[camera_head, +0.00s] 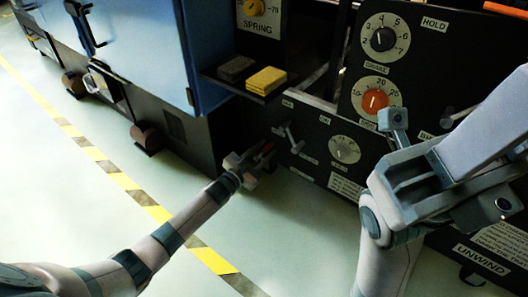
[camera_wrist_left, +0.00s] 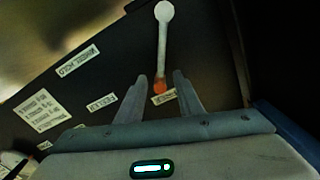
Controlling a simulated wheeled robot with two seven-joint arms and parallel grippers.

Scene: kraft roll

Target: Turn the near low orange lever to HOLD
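The low orange lever (camera_head: 267,148) shows as a small orange piece at my left gripper, by the lower left of the black panel. My left gripper (camera_head: 252,165) reaches it from the left. In the left wrist view, the fingers (camera_wrist_left: 163,88) are open, and an orange tip (camera_wrist_left: 159,87) shows in the gap between them. I cannot tell whether either finger touches it. A pale rod with a round knob (camera_wrist_left: 164,12) runs up beyond the tip. A tilted label (camera_wrist_left: 78,60) seems to end in HOLD.
A grey lever (camera_head: 291,138) and a pale dial (camera_head: 344,149) sit on the low panel right of my gripper. An orange dial (camera_head: 375,101) is above. Yellow blocks (camera_head: 266,80) lie on a shelf. My right arm covers the right side. The floor at left is clear.

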